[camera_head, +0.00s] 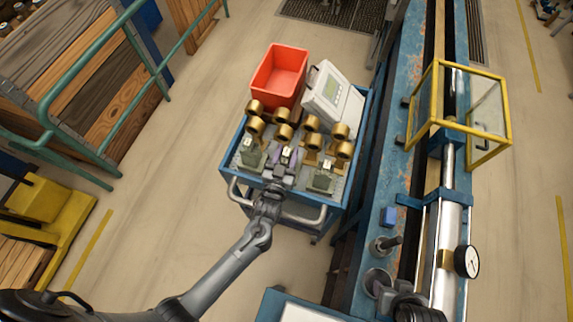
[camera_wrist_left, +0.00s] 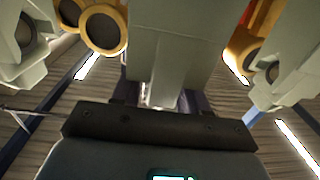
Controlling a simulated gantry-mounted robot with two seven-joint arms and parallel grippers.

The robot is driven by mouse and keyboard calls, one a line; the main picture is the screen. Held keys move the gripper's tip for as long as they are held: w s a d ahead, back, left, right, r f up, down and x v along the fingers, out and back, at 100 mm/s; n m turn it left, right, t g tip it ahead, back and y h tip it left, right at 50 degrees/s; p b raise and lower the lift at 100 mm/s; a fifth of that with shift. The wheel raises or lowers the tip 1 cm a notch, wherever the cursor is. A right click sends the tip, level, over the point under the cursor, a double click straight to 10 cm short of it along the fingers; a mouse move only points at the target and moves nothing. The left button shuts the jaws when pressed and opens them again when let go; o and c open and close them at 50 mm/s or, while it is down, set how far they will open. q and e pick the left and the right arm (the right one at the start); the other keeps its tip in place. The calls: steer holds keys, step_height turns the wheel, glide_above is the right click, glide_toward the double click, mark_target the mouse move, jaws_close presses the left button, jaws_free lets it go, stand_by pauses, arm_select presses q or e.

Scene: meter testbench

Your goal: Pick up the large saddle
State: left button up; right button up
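Three grey-green saddles stand in a row along the front of the blue cart (camera_head: 237,179): a left one (camera_head: 252,157), a middle one (camera_head: 286,156) and a right one (camera_head: 322,179). My left gripper (camera_head: 284,160) is at the middle saddle, with its fingers low on either side and partly hiding it. In the left wrist view the middle saddle (camera_wrist_left: 172,45) fills the centre, and my left gripper (camera_wrist_left: 160,100) has its dark fingers behind its lower part. Contact cannot be made out. The other saddles (camera_wrist_left: 25,45) (camera_wrist_left: 292,65) flank it.
Several brass fittings (camera_head: 283,132) stand just behind the saddles. A red bin (camera_head: 278,75) and a white meter box (camera_head: 331,97) sit farther back on the cart. A blue test bench (camera_head: 400,150) runs close along the right.

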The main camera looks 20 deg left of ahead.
arm_select(q)
jaws_close()
stand_by(1.1)
steer(key=shift+r, duration=0.15)
